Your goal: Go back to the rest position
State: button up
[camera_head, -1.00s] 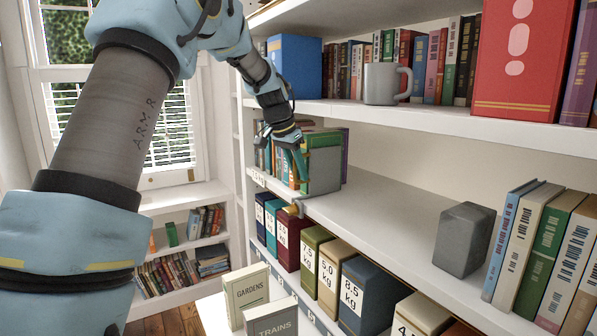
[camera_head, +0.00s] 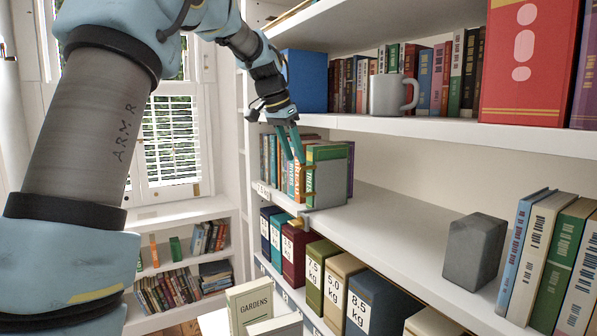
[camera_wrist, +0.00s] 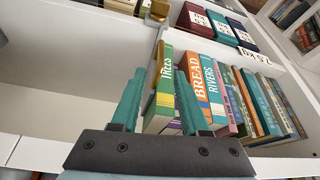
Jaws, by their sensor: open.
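My gripper (camera_head: 295,156) is open in the head view, its teal fingers pointing down in front of the book row on the middle shelf. In the wrist view my gripper (camera_wrist: 158,74) has its two fingers apart with nothing held between them. The green TREES book (camera_head: 326,153) stands upright at the right end of the row, and in the wrist view TREES (camera_wrist: 164,94) shows just beyond the fingers. BREAD (camera_wrist: 197,85) and RIVERS (camera_wrist: 213,90) stand beside it. Whether a finger touches a book cannot be told.
A grey bookend (camera_head: 331,188) stands at the row's end. A grey block (camera_head: 474,252) sits farther right, with bare shelf (camera_head: 390,225) between. The upper shelf (camera_head: 430,127) holds a grey mug (camera_head: 392,95). Weight-labelled boxes (camera_head: 371,300) stand below. A GARDENS book (camera_head: 250,303) is at the front.

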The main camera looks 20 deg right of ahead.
jog(key=shift+s+a+r, duration=0.1)
jog(key=shift+a+r, duration=0.15)
jog(key=shift+r, duration=0.3)
jog(key=s+a+f+n+y, duration=0.1)
jog(key=a+f+n, duration=0.3)
jog(key=a+f, duration=0.5)
jog(key=s+a+f+n+y, duration=0.1)
jog(key=s+a+f+n, duration=0.3)
jog(key=s+a+f, duration=0.3)
jog(key=s+a+f+n+y, duration=0.2)
jog(key=s+a+f+n, duration=0.2)
jog(key=s+a+f, duration=0.4)
jog(key=s+a, duration=0.4)
jog(key=a, duration=0.3)
jog(key=shift+f, duration=0.15)
